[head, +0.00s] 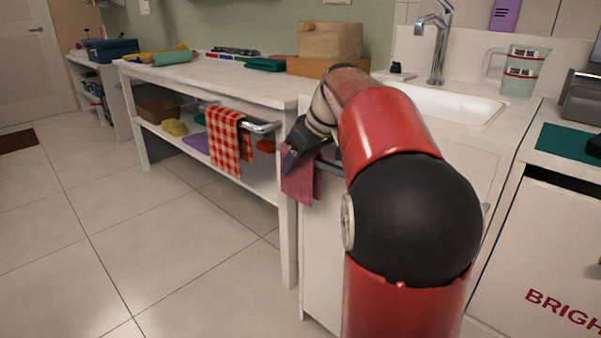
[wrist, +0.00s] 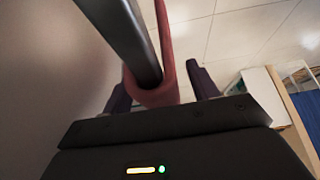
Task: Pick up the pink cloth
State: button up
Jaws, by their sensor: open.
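The pink cloth (head: 300,182) hangs beside the right end of the white table, at the cabinet front, in the head view. In the wrist view the pink cloth (wrist: 157,94) is draped over a dark bar (wrist: 128,32). My gripper (head: 291,157) is at the cloth in the head view, and my arm hides part of the cloth and bar. In the wrist view my gripper (wrist: 160,88) is open, with one dark finger on each side of the cloth and bar. Whether a finger touches the cloth, I cannot tell.
A red checked cloth (head: 229,138) hangs on a rail at the white table (head: 222,78), left of my gripper. A wooden box (head: 329,41) stands on the table. A sink (head: 455,101) with a tap (head: 437,40) is behind my arm. The tiled floor (head: 150,230) at left is clear.

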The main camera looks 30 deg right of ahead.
jog(key=c, duration=1.1)
